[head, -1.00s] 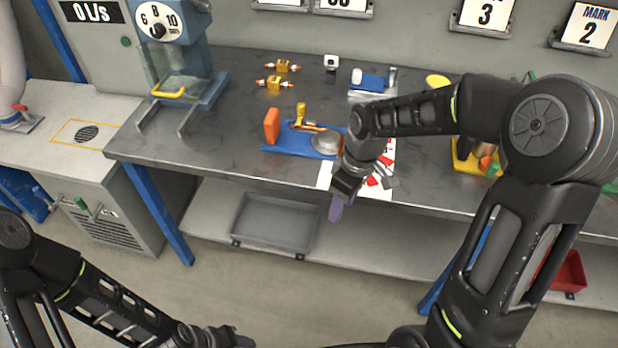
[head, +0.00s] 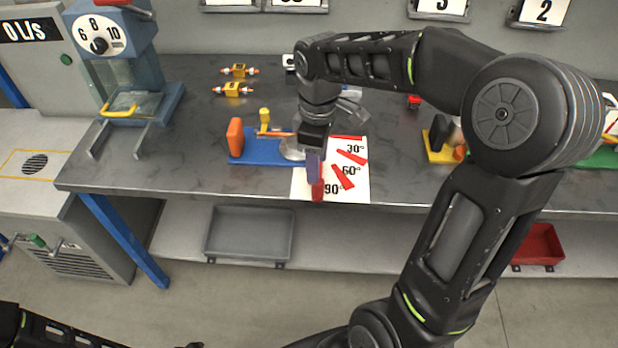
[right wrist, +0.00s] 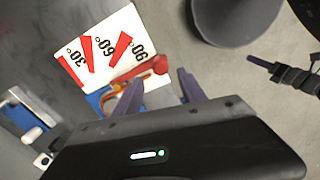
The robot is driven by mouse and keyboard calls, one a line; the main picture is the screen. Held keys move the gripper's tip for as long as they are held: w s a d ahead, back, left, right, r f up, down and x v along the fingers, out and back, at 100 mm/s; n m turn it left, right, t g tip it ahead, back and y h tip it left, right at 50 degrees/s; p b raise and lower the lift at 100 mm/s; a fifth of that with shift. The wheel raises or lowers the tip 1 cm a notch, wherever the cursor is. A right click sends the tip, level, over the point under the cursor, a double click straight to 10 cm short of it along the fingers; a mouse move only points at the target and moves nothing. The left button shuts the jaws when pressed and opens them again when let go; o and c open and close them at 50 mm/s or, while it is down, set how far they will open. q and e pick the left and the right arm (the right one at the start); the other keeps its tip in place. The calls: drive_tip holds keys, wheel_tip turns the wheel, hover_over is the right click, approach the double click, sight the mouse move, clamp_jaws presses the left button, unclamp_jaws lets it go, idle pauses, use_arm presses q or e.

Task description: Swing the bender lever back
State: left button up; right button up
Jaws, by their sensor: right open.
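The bender's blue base (head: 258,150) lies on the workbench, with an orange block at its left end and a round metal part partly hidden by my right gripper. The lever's red handle (head: 317,191) points toward the bench's front edge, by the 90° mark of the angle sheet (head: 362,190). In the right wrist view the red lever (right wrist: 148,68) shows just past the fingertips. My right gripper (head: 313,170) is over the handle, its purple fingers apart (right wrist: 160,85) near the lever; contact cannot be told. Only part of my left arm shows at the bottom left.
The blue press (head: 120,65) with a yellow handle stands at the left. Two yellow parts (head: 236,88) lie behind the bender. A yellow holder (head: 440,150) stands to the right. A grey tray (head: 250,232) is on the shelf below. The bench left of the bender is clear.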

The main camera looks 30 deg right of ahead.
drive_tip(key=shift+s, duration=0.2)
drive_tip(key=shift+f, duration=3.9)
drive_tip(key=shift+c, duration=0.2)
clamp_jaws()
